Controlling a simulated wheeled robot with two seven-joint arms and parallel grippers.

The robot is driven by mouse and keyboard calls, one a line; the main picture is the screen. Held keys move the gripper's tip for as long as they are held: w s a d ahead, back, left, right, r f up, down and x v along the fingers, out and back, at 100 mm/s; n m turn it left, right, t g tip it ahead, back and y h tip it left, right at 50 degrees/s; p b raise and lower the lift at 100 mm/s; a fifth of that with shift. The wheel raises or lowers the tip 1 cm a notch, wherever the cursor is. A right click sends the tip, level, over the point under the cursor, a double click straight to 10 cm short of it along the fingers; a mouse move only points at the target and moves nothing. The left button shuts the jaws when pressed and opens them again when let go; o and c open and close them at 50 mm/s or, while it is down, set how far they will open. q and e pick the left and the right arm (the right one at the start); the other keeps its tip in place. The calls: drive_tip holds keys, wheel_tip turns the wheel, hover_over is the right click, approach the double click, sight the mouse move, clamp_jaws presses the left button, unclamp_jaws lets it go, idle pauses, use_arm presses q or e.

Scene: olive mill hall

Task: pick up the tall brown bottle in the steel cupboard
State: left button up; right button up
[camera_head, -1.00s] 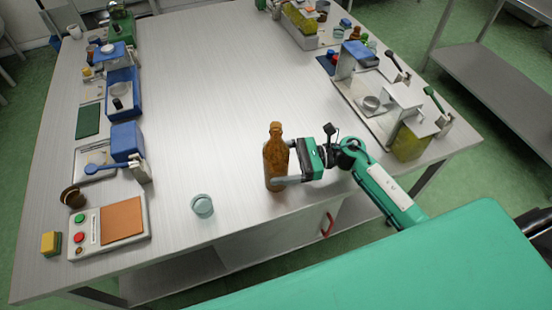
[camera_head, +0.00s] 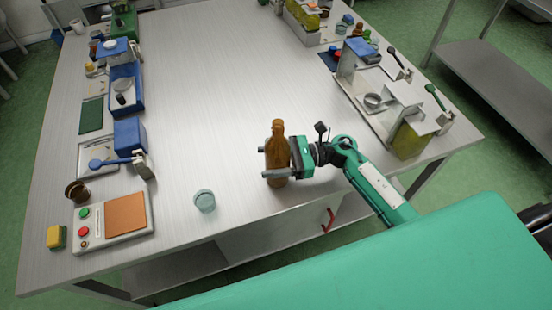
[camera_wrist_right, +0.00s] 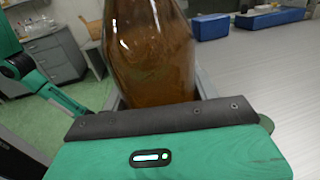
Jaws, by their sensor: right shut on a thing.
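The tall brown bottle (camera_head: 277,152) stands upright at the near side of the steel table (camera_head: 215,110), in the head view. My right gripper (camera_head: 280,160) is shut on it, with its fingers on either side of the bottle's body. I cannot tell whether its base touches the table top. In the right wrist view the brown bottle (camera_wrist_right: 152,50) fills the space between the fingers, and its lower part is hidden behind the gripper body. A cupboard front (camera_head: 270,237) with a red handle (camera_head: 328,220) shows below the table's near edge. My left gripper is not in view.
A clear glass cup (camera_head: 204,201) stands left of the bottle. Fixtures line both table sides. The table's middle is clear.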

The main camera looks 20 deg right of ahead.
sight(271, 153)
drive_tip(key=shift+r, duration=0.3)
drive_tip(key=shift+r, duration=1.3)
wheel_tip(271, 153, up, 13)
drive_tip(key=shift+f+b, duration=0.15)
drive_tip(key=shift+b, duration=0.8)
wheel_tip(271, 153, up, 2)
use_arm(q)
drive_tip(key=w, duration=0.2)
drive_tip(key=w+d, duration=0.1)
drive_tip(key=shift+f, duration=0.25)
use_arm(e)
wheel_tip(271, 153, up, 2)
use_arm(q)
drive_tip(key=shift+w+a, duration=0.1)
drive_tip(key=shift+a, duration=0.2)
